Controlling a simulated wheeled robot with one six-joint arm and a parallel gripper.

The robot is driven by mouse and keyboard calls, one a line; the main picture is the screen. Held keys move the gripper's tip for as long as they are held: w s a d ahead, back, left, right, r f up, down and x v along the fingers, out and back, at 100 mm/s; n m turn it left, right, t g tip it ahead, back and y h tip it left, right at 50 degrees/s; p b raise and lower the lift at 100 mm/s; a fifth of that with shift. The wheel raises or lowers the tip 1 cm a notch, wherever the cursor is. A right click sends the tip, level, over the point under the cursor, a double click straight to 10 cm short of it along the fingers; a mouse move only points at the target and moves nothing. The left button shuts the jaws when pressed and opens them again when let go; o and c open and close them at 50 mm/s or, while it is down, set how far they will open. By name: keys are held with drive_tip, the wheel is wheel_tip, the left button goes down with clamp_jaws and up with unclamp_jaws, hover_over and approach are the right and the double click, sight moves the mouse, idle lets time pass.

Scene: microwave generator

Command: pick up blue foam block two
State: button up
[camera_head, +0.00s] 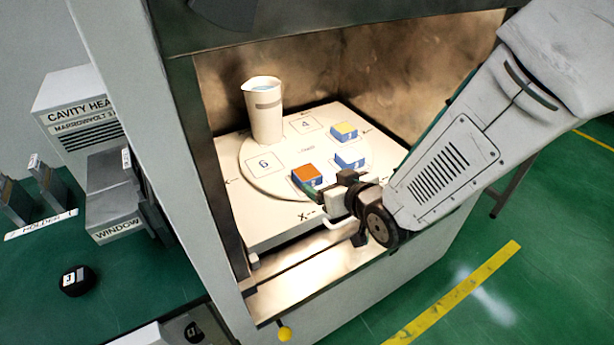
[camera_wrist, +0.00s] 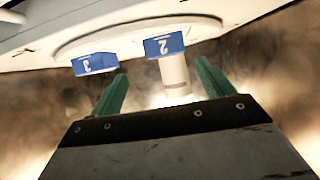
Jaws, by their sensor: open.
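In the wrist view, which looks upside down, blue foam block two (camera_wrist: 164,45) shows its blue face with a white 2. It lies beyond my open green fingertips (camera_wrist: 161,70), between their lines and nearer the right one. Nothing is between the fingers. Block three (camera_wrist: 95,64) is to its left, outside the fingers. In the head view, my gripper (camera_head: 338,184) is just right of an orange-topped blue block (camera_head: 306,174), which seems to be block two; its number is too small to read there.
Cavity walls enclose the space.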

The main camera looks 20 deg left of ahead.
sight(310, 176)
drive_tip(key=shift+s+a+f, duration=0.25)
drive_tip(key=shift+a+f, duration=0.05)
drive_tip(key=shift+a, duration=0.3)
drive_tip(key=shift+w+a+f+y, duration=0.1)
drive_tip(key=shift+w+a+y, duration=0.05)
drive_tip(key=shift+a+y, duration=0.15)
drive_tip(key=x, duration=0.7)
drive_tip(key=shift+w+d, duration=0.2)
drive_tip(key=shift+w, duration=0.05)
drive_tip(key=c, duration=1)
